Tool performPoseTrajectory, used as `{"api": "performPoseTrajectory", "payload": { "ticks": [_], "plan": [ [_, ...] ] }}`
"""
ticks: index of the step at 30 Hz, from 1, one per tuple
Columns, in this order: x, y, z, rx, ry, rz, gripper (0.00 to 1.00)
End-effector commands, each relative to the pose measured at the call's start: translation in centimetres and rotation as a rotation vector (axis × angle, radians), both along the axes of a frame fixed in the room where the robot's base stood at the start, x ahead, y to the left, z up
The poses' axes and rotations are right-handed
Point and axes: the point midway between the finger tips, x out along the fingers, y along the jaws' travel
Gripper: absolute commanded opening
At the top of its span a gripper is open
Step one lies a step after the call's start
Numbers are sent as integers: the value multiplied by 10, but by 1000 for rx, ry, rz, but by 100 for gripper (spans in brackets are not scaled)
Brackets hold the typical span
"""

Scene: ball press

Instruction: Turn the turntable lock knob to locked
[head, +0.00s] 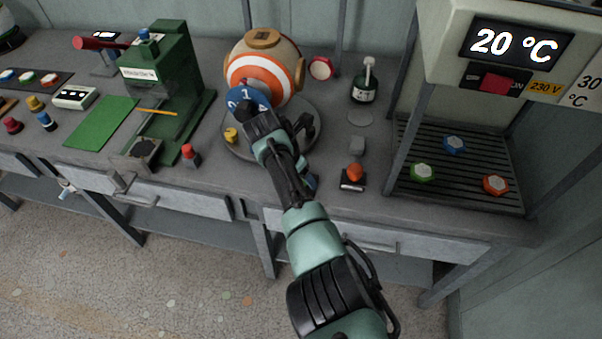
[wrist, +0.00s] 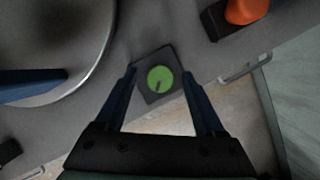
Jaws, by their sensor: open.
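The turntable lock knob shows in the wrist view as a round green dial (wrist: 160,78) with a short dark pointer toward its lower edge, on a dark square plate (wrist: 149,63). My gripper (wrist: 160,72) is open, with one dark blue finger on each side of the knob in that view. I cannot tell whether the fingers touch it or how far above it they are. In the head view my arm hides the knob; a bit of blue, likely a finger (head: 311,182), shows beside it. The grey turntable (head: 306,130) lies behind, carrying an orange-and-white ball (head: 262,75).
An orange knob on a dark base (head: 354,174) stands right of my arm. A green press (head: 172,85) and a red-topped piece (head: 190,154) stand to the left. A rack with several coloured caps (head: 455,170) is at the right. The bench's front edge is close to the knob.

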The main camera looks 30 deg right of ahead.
Motion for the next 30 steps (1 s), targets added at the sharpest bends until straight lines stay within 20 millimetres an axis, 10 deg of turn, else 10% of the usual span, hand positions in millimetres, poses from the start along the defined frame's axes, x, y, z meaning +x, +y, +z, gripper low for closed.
{"api": "performPoseTrajectory", "payload": {
  "ticks": [8, 30],
  "plan": [
    [-1, 4, 8, 1, 1, 1, 72],
    [-15, 46, 117, 0, -1, 0, 72]
  ]
}}
